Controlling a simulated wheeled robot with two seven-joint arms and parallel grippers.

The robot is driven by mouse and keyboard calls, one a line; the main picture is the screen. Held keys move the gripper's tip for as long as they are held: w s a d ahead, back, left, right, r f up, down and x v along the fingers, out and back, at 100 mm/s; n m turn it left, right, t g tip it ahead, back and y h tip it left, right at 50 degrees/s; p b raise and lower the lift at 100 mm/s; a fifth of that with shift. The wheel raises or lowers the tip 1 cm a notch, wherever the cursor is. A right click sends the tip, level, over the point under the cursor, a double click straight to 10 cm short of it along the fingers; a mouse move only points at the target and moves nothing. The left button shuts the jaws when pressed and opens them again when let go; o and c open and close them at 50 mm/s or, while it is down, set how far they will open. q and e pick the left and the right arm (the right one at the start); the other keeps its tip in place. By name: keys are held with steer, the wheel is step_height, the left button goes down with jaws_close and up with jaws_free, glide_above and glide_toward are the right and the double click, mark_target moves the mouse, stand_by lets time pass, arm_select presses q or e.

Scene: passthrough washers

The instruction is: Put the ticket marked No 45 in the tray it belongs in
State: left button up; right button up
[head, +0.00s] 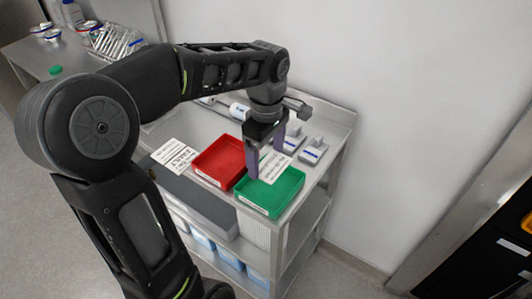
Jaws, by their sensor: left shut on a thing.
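My left gripper (265,163) is shut on a white ticket (273,168) with small print. The print is too small to read, so I cannot tell its number. The gripper points down and holds the ticket at the green tray (287,203), over its back left part. I cannot tell whether the ticket touches the tray. A red tray (205,158) stands just left of the green one. Both have a white label on the front edge, not legible here. My right gripper is not in view.
The trays stand on a metal trolley (341,128) against the wall. A printed white card (174,155) lies left of the red tray. Small grey devices (314,150) and white rolls (238,110) stand behind. Another counter (32,55) with a wire rack (117,40) is at the upper left.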

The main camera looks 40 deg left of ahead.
mark_target(265, 163)
arm_select(q)
steer(key=shift+a, duration=0.25)
steer(key=shift+d+f, duration=0.15)
steer(key=shift+f, duration=0.15)
steer(key=shift+f+b, duration=1.9)
steer(key=shift+f, duration=0.35)
steer(key=o, duration=1.2)
steer(key=shift+c, duration=0.2)
steer(key=shift+r, duration=0.15)
step_height(265, 163, up, 8)
steer(key=shift+f, duration=0.15)
